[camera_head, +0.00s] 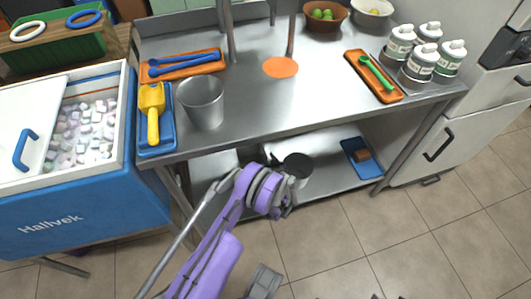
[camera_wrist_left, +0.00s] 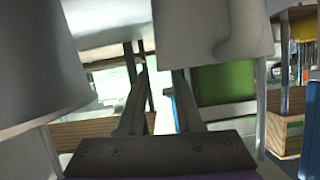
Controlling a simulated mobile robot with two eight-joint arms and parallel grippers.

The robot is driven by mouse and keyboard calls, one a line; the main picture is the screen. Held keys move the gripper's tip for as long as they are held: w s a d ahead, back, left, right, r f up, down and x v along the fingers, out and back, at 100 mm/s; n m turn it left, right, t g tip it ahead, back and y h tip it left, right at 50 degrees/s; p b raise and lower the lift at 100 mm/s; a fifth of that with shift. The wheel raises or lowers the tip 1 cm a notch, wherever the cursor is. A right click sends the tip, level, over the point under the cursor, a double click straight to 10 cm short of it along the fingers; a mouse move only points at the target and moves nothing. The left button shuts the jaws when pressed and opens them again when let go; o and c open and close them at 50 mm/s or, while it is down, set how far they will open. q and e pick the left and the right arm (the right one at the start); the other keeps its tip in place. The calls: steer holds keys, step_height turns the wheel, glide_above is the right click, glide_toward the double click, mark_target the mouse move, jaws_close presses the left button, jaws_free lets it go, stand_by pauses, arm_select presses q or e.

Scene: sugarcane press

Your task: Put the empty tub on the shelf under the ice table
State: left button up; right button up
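A grey metal tub (camera_head: 203,103) with an open top stands on the steel table (camera_head: 290,105), near its front left; its inside looks bare. A pale round vessel with a dark top (camera_head: 297,166) is on the lower shelf (camera_head: 335,170), partly behind my left wrist. My purple left arm reaches up to the shelf's front edge. Its fingertips are hard to make out in the head view. In the left wrist view my left gripper (camera_wrist_left: 162,72) has its fingers apart, with nothing clearly between them. My right gripper cannot be made out clearly.
A blue tray (camera_head: 362,158) with a brown block lies on the shelf's right. A blue ice chest (camera_head: 90,195) stands left, a white cabinet (camera_head: 450,140) right. A yellow scoop (camera_head: 152,105) lies beside the metal tub. Pale rounded shapes crowd the wrist view's upper corners.

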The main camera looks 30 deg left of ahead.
arm_select(q)
steer(key=p+v, duration=0.1)
steer(key=v, duration=0.6)
steer(key=s+d+r+m+g+h, duration=0.15)
steer(key=s+r, duration=0.35)
steer(key=r, duration=0.6)
steer(key=s+d+r+m+g+h, duration=0.1)
steer(key=s+d+r+m+h, duration=0.25)
steer(key=r, duration=0.75)
steer(key=s+d+r+m+h, duration=0.1)
steer(key=s+d+r, duration=0.1)
steer(key=s, duration=0.6)
steer(key=s+d+r+m+g+h, duration=0.1)
steer(key=s+d, duration=0.3)
steer(key=s, duration=0.4)
steer(key=s+d+r+m+h, duration=0.2)
steer(key=s+d+h, duration=0.1)
steer(key=s, duration=0.5)
steer(key=shift+d+r, duration=0.3)
steer(key=shift+r, duration=0.1)
steer(key=shift+s+a+g, duration=0.1)
steer(key=shift+a+g, duration=0.05)
steer(key=shift+g, duration=0.1)
